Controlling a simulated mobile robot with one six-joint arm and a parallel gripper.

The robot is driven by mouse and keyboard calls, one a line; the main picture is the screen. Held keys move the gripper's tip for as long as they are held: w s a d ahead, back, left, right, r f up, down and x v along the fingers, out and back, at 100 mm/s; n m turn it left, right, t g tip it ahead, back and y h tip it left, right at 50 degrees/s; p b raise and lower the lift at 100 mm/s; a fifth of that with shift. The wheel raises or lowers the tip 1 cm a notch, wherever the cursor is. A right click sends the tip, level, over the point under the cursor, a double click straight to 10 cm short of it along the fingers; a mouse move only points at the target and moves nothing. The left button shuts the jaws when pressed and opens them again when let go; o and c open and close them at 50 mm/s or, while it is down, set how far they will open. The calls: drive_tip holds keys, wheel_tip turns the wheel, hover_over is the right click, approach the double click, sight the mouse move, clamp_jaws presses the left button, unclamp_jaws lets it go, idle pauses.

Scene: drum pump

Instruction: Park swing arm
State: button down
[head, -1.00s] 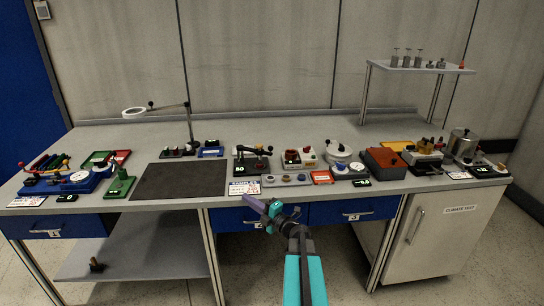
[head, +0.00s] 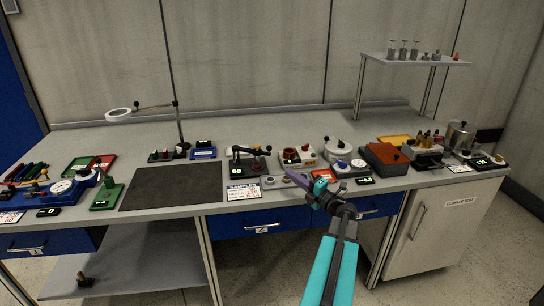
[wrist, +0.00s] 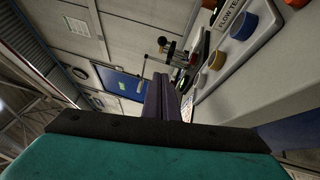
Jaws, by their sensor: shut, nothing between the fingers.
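A jointed swing arm stands at the back left of the bench in the head view. A smaller black arm with a round knob (head: 268,148) sits on a dark base near the bench's middle; I cannot tell which arm the task means. My gripper (head: 288,175) is shut and empty at the bench's front edge, right of the printed card. Its purple fingers (wrist: 166,96) are together in the wrist view.
Small devices crowd the bench right of my gripper, including a red-brown box (head: 384,158). A dark mat (head: 172,186) lies clear on the left. A raised shelf (head: 415,60) stands at the back right. The wrist view shows a panel with a blue knob (wrist: 243,25).

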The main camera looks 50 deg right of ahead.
drive_tip(key=shift+w, duration=0.15)
drive_tip(key=w+p, duration=0.1)
drive_tip(key=w, duration=0.2)
drive_tip(key=w+r+p, duration=0.1)
drive_tip(key=w, duration=0.2)
drive_tip(key=w+d+p, duration=0.1)
drive_tip(key=w, duration=0.2)
drive_tip(key=shift+w+r, duration=0.2)
drive_tip(key=shift+r, duration=0.05)
drive_tip(key=shift+w+d, duration=0.15)
drive_tip(key=shift+w, duration=0.2)
drive_tip(key=shift+w+d+r+p, duration=0.2)
drive_tip(key=shift+w+d+p, duration=0.3)
drive_tip(key=shift+d, duration=0.15)
drive_tip(key=shift+w+d+r+p, duration=0.15)
drive_tip(key=shift+w+d+p, duration=0.35)
drive_tip(key=shift+d, duration=0.15)
drive_tip(key=shift+w, duration=0.2)
